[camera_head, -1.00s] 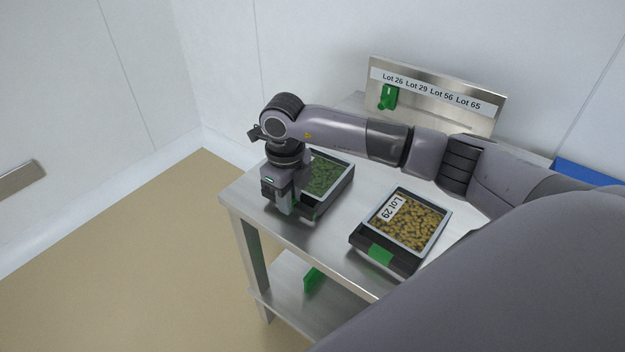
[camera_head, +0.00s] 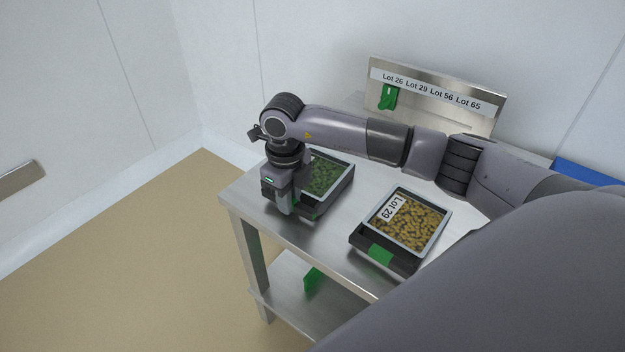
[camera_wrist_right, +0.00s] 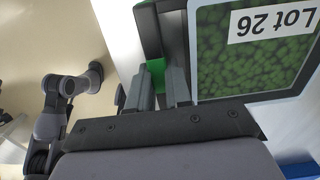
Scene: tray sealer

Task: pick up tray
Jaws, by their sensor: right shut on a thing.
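The tray with green contents (camera_head: 326,176) sits on the steel table at the left. In the right wrist view this tray (camera_wrist_right: 245,62) carries a "Lot 26" label. My right gripper (camera_head: 289,207) points down at the tray's near-left end. In the right wrist view its two fingers (camera_wrist_right: 172,85) are closed on the tray's green tab (camera_wrist_right: 156,72). A second tray, labelled "Lot 29" (camera_head: 421,220), with yellow-brown contents, stands to the right with its own green tab (camera_head: 380,254). My left gripper is not in view.
The steel table (camera_head: 322,242) has a lower shelf with a green piece (camera_head: 312,279) at its edge. A sign panel listing several lots (camera_head: 437,98) stands at the back, with a green tag (camera_head: 388,97) hanging on it. A blue object (camera_head: 588,172) is at the right.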

